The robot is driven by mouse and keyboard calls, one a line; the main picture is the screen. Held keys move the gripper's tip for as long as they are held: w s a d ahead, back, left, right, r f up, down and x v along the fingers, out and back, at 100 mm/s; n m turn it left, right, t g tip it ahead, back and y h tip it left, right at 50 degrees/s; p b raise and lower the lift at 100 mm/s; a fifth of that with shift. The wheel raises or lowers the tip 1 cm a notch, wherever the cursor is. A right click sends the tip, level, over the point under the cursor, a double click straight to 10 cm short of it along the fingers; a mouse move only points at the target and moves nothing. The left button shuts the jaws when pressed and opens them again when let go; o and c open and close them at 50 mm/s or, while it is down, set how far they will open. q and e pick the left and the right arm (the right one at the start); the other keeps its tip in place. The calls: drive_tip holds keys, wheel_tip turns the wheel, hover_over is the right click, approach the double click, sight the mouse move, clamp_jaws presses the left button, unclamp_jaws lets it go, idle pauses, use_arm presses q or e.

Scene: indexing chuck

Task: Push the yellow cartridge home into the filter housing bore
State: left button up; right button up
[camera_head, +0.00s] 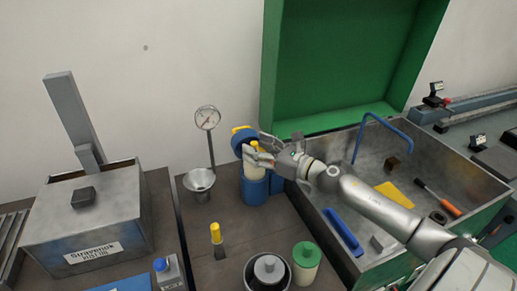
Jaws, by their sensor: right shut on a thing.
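The blue filter housing (255,190) stands upright on the brown bench in the middle of the head view. A pale yellow cartridge (256,174) shows at its top, partly above the housing rim. Its lower end is hidden in the housing, so its depth in the bore cannot be seen. My right gripper (256,157) comes in from the right and is shut on the cartridge's upper part, with its fingers covering some of it. A round blue cap-like part (242,141) with a yellow top sits tilted just behind and left of the fingers. My left gripper is not in view.
A pressure gauge (207,118) on a stem and a metal funnel (200,181) stand left of the housing. A yellow-topped black item (216,239), a dark bowl (266,285) and a green-lidded jar (306,256) stand in front. A large open green case (357,258) with tools lies right.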

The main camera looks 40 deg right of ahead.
drive_tip(key=shift+r+p, duration=0.75)
drive_tip(key=shift+r, duration=0.35)
idle(1.2)
drive_tip(key=shift+f+b, duration=0.15)
drive_tip(key=shift+b, duration=0.25)
drive_tip(key=shift+f+b, duration=0.3)
drive_tip(key=shift+f, duration=0.05)
drive_tip(key=shift+f+b, duration=3.3)
drive_tip(key=shift+f, duration=0.15)
